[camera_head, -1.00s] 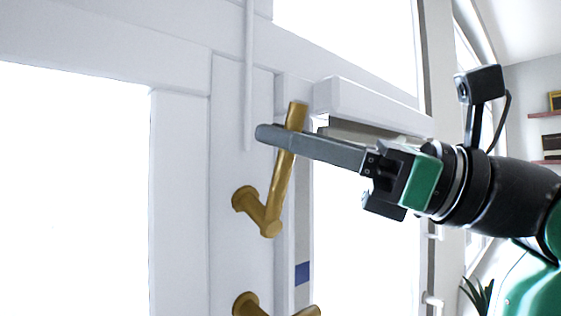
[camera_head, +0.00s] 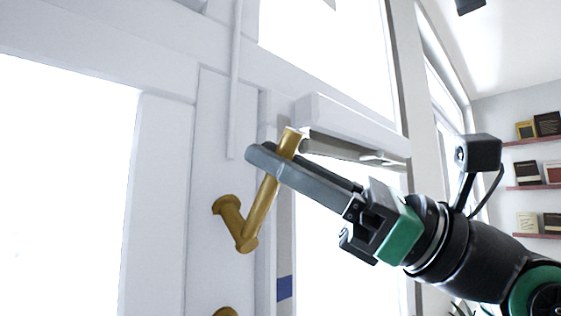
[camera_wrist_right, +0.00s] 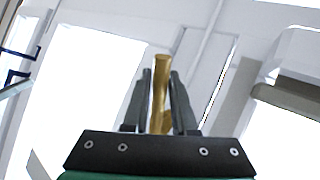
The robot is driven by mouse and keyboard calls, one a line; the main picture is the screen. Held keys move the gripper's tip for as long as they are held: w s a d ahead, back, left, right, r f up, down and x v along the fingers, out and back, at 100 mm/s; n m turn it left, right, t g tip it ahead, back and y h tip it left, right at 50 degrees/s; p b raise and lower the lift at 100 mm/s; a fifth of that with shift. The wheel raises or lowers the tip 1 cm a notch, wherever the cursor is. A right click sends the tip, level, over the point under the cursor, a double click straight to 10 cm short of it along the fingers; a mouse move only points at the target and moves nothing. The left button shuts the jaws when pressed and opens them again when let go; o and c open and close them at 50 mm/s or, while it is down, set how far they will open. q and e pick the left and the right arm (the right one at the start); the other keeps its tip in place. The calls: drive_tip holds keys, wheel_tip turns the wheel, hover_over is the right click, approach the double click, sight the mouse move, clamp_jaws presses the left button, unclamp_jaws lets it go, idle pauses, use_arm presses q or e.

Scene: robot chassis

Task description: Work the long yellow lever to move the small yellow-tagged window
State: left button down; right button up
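The long yellow lever (camera_head: 262,205) is a gold bar on a mount on the white frame in the head view, leaning with its upper end to the right. My right gripper (camera_head: 275,162) has its grey fingers on either side of the bar near that end and looks shut on it. The right wrist view also shows the lever (camera_wrist_right: 161,75) between the fingers (camera_wrist_right: 161,78), with little or no gap. My left gripper is not in view. I see no yellow tag, so I cannot tell which pane is the small window.
A second gold fitting (camera_head: 228,311) shows at the bottom edge, below the lever. A blue patch (camera_head: 285,288) marks the frame edge. A white box-like bar (camera_head: 350,125) juts out just right of the lever's tip. Shelves with books (camera_head: 535,173) stand far right.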

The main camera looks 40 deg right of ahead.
drive_tip(key=o, duration=0.3)
drive_tip(key=shift+o, duration=0.2)
drive_tip(key=shift+s+d+f, duration=0.15)
drive_tip(key=shift+d+f, duration=0.1)
drive_tip(key=b+v, duration=0.3)
drive_tip(key=v, duration=0.8)
drive_tip(key=shift+b, duration=0.35)
